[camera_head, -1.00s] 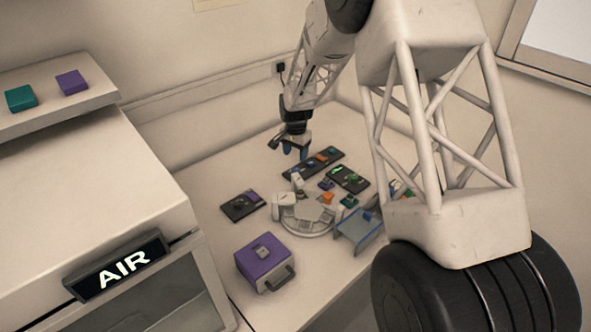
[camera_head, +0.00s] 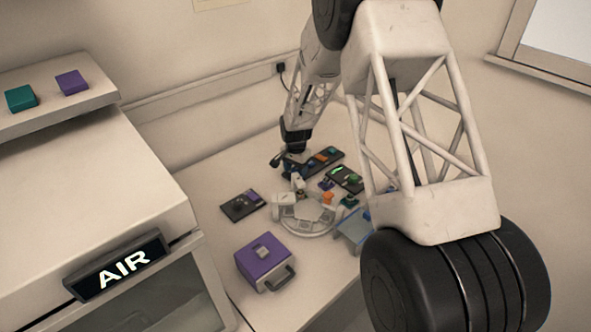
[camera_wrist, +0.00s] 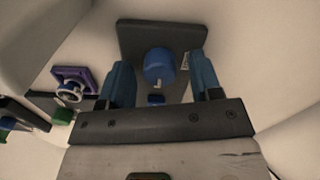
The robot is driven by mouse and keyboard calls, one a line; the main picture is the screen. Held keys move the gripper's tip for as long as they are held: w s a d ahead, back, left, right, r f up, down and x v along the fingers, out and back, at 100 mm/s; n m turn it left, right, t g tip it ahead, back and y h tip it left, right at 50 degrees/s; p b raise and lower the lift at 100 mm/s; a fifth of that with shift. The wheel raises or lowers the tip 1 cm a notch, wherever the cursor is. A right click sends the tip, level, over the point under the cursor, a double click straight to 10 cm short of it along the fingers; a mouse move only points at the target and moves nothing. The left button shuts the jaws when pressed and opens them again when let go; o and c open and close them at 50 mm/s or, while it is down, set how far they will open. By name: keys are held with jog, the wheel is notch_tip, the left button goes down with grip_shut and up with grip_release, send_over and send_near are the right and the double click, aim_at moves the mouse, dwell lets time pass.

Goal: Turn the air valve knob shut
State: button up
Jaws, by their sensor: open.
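A round blue knob (camera_wrist: 159,67) stands on a dark panel (camera_wrist: 133,38) in the wrist view. It is the only knob between my fingers; I cannot read a label that names it as the air valve. My gripper (camera_wrist: 160,62) is open, with one blue finger on each side of the knob and visible gaps to both. In the head view my gripper (camera_head: 290,165) is low at the left end of a long dark panel (camera_head: 328,156) with coloured parts. The knob between the fingers is hidden there.
A round white fixture (camera_head: 305,222) stands in front of the panel. A green-lit panel (camera_head: 346,178), a flat dark panel (camera_head: 242,206) and a purple case (camera_head: 264,258) are nearby. An AIR sign (camera_head: 122,266) is on the cabinet at left. The table is bare at the back left.

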jog(key=c, duration=0.9)
jog(key=shift+c, duration=0.2)
